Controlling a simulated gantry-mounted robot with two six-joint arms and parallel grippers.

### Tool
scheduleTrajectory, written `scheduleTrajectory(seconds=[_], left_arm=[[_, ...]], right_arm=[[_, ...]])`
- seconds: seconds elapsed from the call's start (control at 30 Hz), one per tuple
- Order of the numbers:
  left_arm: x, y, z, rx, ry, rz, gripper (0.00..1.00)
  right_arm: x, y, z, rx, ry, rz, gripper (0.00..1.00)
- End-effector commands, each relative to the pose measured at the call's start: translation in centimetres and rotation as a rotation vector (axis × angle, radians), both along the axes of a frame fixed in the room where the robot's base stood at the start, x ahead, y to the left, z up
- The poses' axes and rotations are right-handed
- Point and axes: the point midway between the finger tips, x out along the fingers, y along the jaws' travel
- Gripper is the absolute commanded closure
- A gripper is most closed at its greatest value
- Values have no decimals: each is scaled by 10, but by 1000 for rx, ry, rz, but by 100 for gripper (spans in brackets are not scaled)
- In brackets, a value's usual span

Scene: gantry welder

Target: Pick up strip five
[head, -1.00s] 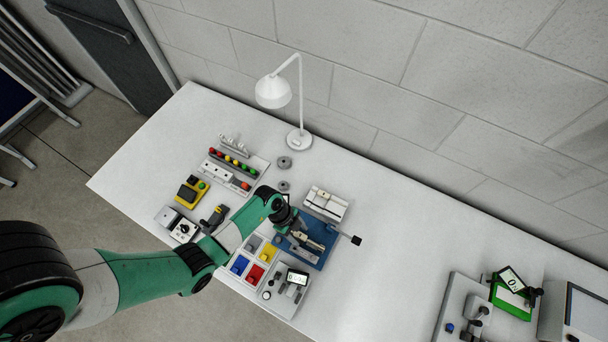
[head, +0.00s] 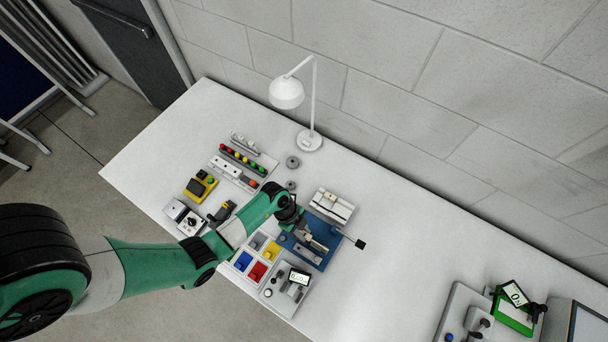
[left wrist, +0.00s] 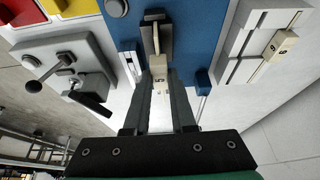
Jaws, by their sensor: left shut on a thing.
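My left gripper (left wrist: 160,84) is shut on a cream strip (left wrist: 158,66) with a small dark mark, too small to read. The strip stands between the fingertips, and its upper end meets a dark grey clamp-like part (left wrist: 154,22) on the blue fixture (left wrist: 192,30). I cannot tell whether the strip touches that part. In the head view the left gripper (head: 302,224) is over the blue fixture (head: 300,254). My right gripper is not in view.
A white lamp (head: 310,140) stands behind. The table (head: 390,240) right of the fixture is mostly clear.

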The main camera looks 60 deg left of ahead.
Motion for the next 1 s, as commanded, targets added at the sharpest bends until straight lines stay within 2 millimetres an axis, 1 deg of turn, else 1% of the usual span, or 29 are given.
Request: scheduleTrajectory(seconds=[0.03,0.07,0.17,0.3,0.4,0.5,0.6,0.77,1.0], left_arm=[[0,0,13,1,-2,0,100],[0,0,20,1,-2,-1,100],[-13,-14,43,0,-1,-5,100],[-34,-38,81,1,-2,-6,100],[-56,-62,91,0,1,-11,100],[-72,-80,101,1,1,-9,100],[-84,-94,108,0,1,-8,100],[-92,-104,114,0,0,-3,100],[-93,-105,114,0,-1,0,100]], right_arm=[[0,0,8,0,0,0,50],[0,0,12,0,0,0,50],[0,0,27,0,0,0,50],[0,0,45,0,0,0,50],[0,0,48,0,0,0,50],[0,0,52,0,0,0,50],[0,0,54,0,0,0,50],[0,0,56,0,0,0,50],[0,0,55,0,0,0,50]])
